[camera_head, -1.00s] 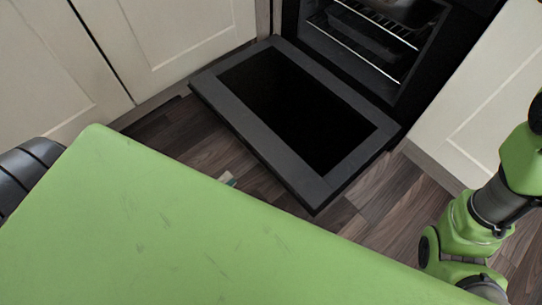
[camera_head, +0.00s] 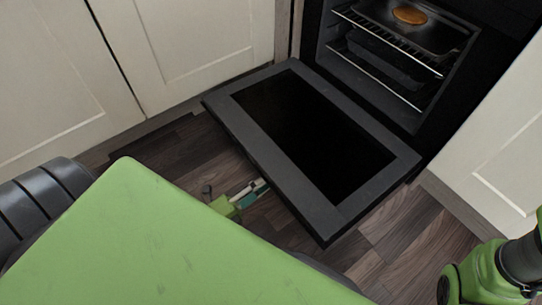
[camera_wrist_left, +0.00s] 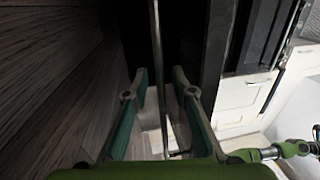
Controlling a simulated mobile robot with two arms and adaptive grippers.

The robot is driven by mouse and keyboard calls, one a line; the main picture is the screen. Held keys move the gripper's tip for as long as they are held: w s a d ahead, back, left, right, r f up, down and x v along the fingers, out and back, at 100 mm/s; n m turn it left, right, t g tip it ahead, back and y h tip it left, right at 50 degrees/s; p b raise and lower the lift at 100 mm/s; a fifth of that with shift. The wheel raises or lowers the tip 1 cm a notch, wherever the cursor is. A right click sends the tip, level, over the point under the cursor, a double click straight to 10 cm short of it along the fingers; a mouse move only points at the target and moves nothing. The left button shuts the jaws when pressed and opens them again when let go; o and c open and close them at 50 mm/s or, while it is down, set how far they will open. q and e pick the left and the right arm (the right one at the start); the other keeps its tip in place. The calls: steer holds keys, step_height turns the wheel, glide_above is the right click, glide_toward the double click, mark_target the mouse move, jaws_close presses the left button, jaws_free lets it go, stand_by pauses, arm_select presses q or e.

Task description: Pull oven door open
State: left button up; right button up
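The black oven (camera_head: 440,20) stands at the upper right in the head view. Its door (camera_head: 222,112), with a grey frame and dark glass, hangs down wide open over the floor. My left gripper (camera_head: 254,190) shows partly beyond my green body, close to the door's lower-left edge. In the left wrist view its two teal-lined fingers (camera_wrist_left: 158,95) are apart. A thin bar (camera_wrist_left: 157,30), apparently the door handle, runs between them; I cannot tell if they touch it. My right arm shows at the lower right, but its gripper is out of view.
Inside the oven, a tray with a round brown item (camera_head: 409,15) sits on a wire rack (camera_head: 385,37), with a dark pan (camera_head: 385,60) below. Cream cabinets (camera_head: 200,40) flank the oven on both sides. Wood floor (camera_head: 375,235) shows around the door.

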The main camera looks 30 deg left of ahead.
arm_select(q)
steer(key=shift+x, duration=1.2)
